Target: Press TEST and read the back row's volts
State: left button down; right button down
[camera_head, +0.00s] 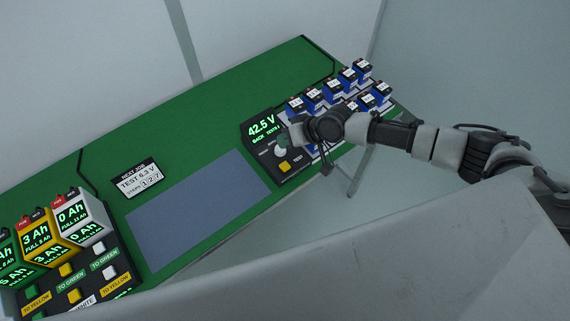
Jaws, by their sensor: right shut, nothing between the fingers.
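The dark tester box (258,155) stands toward the right of the green table. Its screen (262,127) reads 42.5 V in green, with BACK and a TESTS count below; that count is too small to read surely. A pale round knob (280,150) and a yellow button (284,167) beside the word TEST are on its face. Blue cells with white labels stand in a back row (330,95) and a front row (367,101), partly hidden by my right arm. My right gripper (288,137) is shut and empty, over the box just above the knob; I cannot tell whether it touches. My left gripper is out of view.
A card (139,181) reads NEXT JOB, TEST 6.3 V. A bare grey-blue mat (198,210) lies mid-table. At left, yellow and white units with Ah displays (75,222) stand behind a dark panel of buttons (85,280). A pale surface fills the lower right.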

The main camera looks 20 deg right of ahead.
aim_at(286, 164)
jog(key=shift+w+d, duration=0.1)
jog(key=shift+d, duration=0.05)
notch_tip(286, 164, down, 9)
jog(key=b, duration=0.7)
jog(key=shift+r+b, duration=0.1)
jog(key=shift+b, duration=0.25)
dwell(1.7)
jog(key=shift+f+b, duration=0.35)
jog(key=shift+f+b, duration=0.45)
dwell(0.6)
jog(key=shift+r, duration=0.1)
jog(key=shift+r+p, duration=0.8)
